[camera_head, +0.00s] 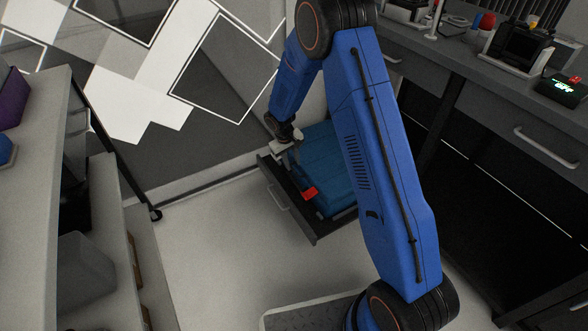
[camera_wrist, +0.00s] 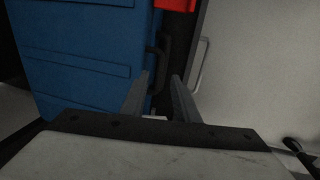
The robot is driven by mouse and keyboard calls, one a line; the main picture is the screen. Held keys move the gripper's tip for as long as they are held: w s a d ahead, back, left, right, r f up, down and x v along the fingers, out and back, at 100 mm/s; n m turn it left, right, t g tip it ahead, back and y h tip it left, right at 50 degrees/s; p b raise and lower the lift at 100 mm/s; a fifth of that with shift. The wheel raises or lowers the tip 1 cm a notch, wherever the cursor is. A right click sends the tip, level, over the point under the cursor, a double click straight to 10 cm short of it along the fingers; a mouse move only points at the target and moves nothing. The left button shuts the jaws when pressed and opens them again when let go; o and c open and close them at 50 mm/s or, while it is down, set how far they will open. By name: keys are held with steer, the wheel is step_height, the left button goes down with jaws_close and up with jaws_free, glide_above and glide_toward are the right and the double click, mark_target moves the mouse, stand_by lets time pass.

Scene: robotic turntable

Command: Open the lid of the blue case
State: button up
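The blue case (camera_head: 325,160) lies in a pulled-out dark drawer, partly hidden behind my blue arm in the head view. In the wrist view the case (camera_wrist: 75,60) fills the upper left, and a black handle (camera_wrist: 160,55) sticks out from its side. Its lid looks shut. My gripper (camera_wrist: 160,76) is open, with its two fingers apart and pointing toward the handle. The left finger overlaps the handle's lower end in the picture; I cannot tell whether it touches. In the head view my gripper (camera_head: 290,138) is at the case's left end.
A red object (camera_head: 310,193) is by the case's front edge and shows in the wrist view (camera_wrist: 175,4). The drawer front (camera_head: 288,207) has a handle and stands close to the gripper. A shelf (camera_head: 100,210) is at left, a counter (camera_head: 480,75) at right.

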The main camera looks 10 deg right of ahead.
mark_target(295, 172)
steer(key=shift+w+d+f, duration=0.1)
steer(key=shift+d+f, duration=0.15)
steer(key=shift+f, duration=0.9)
steer(key=shift+w+d+f, duration=0.1)
steer(key=shift+d+f, duration=0.1)
steer(key=shift+f, duration=0.9)
jaws_close()
